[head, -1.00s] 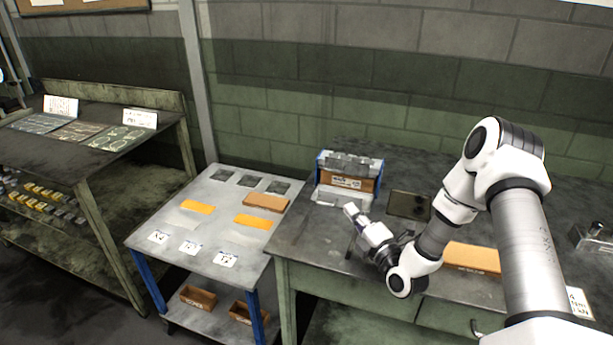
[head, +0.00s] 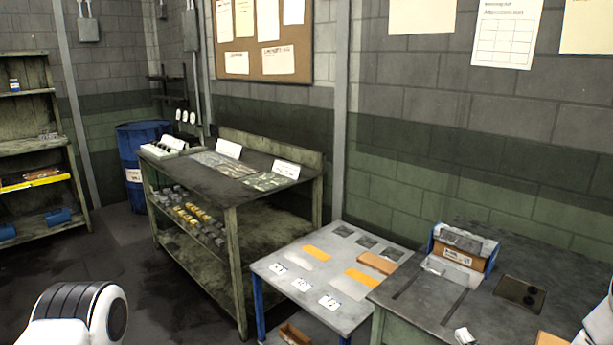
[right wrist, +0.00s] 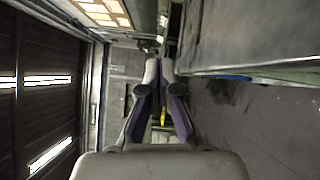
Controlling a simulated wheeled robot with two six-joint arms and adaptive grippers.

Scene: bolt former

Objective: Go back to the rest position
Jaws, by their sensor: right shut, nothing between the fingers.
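My right gripper (head: 464,336) shows only as a small pale tip at the bottom edge of the head view, over the front of the grey workbench (head: 415,300). In the right wrist view its two fingers (right wrist: 160,72) are together with nothing held between them. A white link of my right arm shows at the right edge of the head view. A white and dark link of my left arm is at the lower left; my left gripper is out of view.
A blue-framed box (head: 463,247) and a dark plate (head: 520,292) lie on the workbench. A low cart (head: 300,262) holds orange and grey pieces. Left of it are a green shelf table (head: 235,190), a blue drum (head: 140,150) and a rack (head: 30,120).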

